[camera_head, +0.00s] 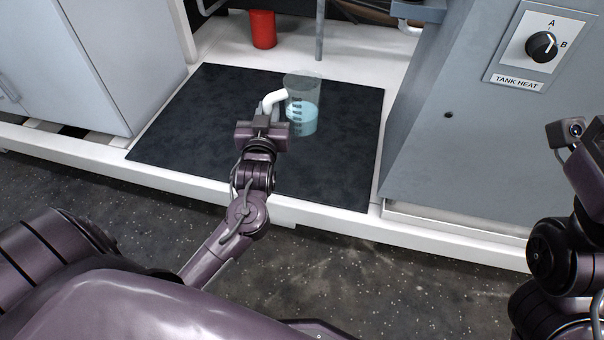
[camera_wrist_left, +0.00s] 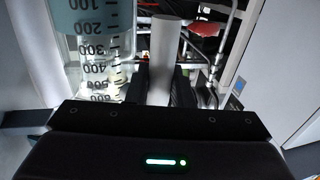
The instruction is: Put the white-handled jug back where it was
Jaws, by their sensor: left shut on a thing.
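The jug (camera_head: 302,112) is clear, with dark graduation marks and light blue liquid in its lower part. Its white handle (camera_head: 273,99) is on its left side. My left gripper (camera_head: 265,116) is shut on the handle. In the left wrist view the white handle (camera_wrist_left: 164,55) stands between the dark fingers, with the graduated jug wall (camera_wrist_left: 92,50) to its left. The jug looks upright over the dark mat (camera_head: 190,120); I cannot tell whether its base touches the mat. Part of my right arm shows at the right edge, but its fingers are out of view.
A red cup (camera_head: 263,29) stands on the white ledge behind the mat. A thin grey post (camera_head: 319,30) rises behind the jug. A grey cabinet with a TANK HEAT knob (camera_head: 541,46) bounds the right, another cabinet (camera_head: 70,65) the left. The mat's left part is clear.

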